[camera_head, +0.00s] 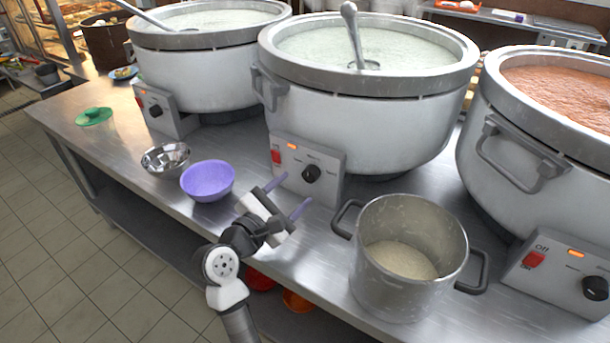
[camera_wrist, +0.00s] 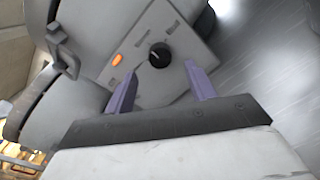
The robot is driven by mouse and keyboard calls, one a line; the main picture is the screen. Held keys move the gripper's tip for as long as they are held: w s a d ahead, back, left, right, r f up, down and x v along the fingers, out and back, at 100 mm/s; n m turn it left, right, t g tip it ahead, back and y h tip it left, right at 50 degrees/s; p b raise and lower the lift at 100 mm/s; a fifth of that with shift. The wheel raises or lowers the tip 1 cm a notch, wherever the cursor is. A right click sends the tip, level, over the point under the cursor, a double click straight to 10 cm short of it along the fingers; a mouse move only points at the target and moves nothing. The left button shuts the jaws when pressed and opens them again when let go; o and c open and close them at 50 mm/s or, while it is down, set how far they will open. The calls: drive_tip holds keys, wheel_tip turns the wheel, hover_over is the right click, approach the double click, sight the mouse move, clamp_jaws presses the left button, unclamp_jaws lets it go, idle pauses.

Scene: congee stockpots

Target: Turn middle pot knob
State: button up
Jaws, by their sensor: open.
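The middle pot (camera_head: 350,120) is a large white stockpot with a grey rim, full of pale congee with a ladle in it. Its control box (camera_head: 300,170) at the front has a red switch, an orange light and a black knob (camera_head: 311,173). In the wrist view the knob (camera_wrist: 159,55) lies ahead of my gripper (camera_wrist: 160,85), roughly between its two purple fingers but beyond their tips. In the head view my gripper (camera_head: 288,195) is open, just in front of and below the control box. The fingers are empty and apart from the knob.
A smaller metal pot (camera_head: 400,285) with black handles stands to the right of my gripper. A purple bowl (camera_head: 207,180) and a metal bowl (camera_head: 166,158) sit to the left. Large pots stand left (camera_head: 195,75) and right (camera_head: 530,150) on the steel table (camera_head: 130,140).

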sight(308, 177)
drive_tip(key=shift+p+x, duration=0.4)
drive_tip(key=shift+x, duration=2.35)
drive_tip(key=c, duration=1)
drive_tip(key=shift+o, duration=0.2)
